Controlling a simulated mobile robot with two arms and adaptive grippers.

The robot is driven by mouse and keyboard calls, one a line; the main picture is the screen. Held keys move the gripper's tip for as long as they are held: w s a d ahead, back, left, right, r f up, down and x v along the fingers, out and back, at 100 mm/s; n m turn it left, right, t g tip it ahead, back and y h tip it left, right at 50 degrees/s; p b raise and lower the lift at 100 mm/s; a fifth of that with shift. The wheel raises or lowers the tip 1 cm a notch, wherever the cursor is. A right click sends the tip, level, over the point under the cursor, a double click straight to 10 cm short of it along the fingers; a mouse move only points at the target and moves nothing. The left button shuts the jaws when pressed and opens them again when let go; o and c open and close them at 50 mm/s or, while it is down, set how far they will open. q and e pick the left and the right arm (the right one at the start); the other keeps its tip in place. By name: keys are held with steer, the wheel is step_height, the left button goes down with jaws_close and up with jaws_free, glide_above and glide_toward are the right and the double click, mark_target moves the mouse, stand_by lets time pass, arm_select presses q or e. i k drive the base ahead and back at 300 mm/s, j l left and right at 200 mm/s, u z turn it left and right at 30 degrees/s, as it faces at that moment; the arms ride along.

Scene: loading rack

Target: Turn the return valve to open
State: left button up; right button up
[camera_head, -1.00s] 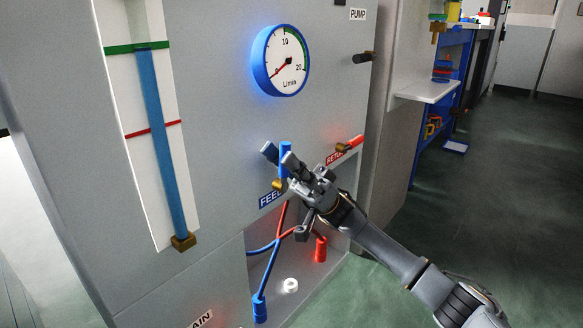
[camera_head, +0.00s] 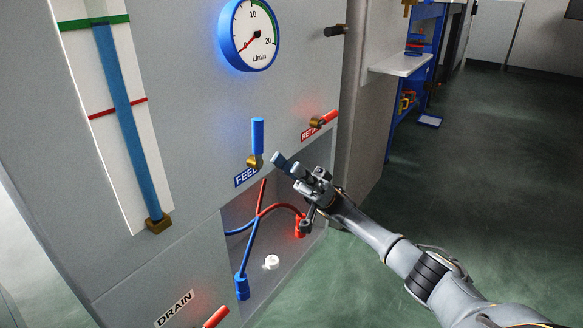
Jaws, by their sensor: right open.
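The return valve has a red handle (camera_head: 329,117) on a brass pivot at the panel's right side, pointing up and to the right, with a partly hidden "RETURN" label (camera_head: 309,133) beside it. The feed valve's blue handle (camera_head: 257,136) stands upright above its brass pivot and "FEED" label (camera_head: 246,177). My right gripper (camera_head: 286,166) is open and empty, in front of the panel below the return valve and right of the feed valve. It appears apart from both handles. My left gripper is not in view.
A recess below holds blue and red hoses (camera_head: 257,225) and a white round part (camera_head: 271,262). A flow gauge (camera_head: 249,34) and a blue level column (camera_head: 128,125) are above. A drain valve's red handle (camera_head: 216,317) is at the bottom. A black knob (camera_head: 335,31) sticks out upper right.

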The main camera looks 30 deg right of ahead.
mark_target(328, 118)
steer(key=k, duration=1)
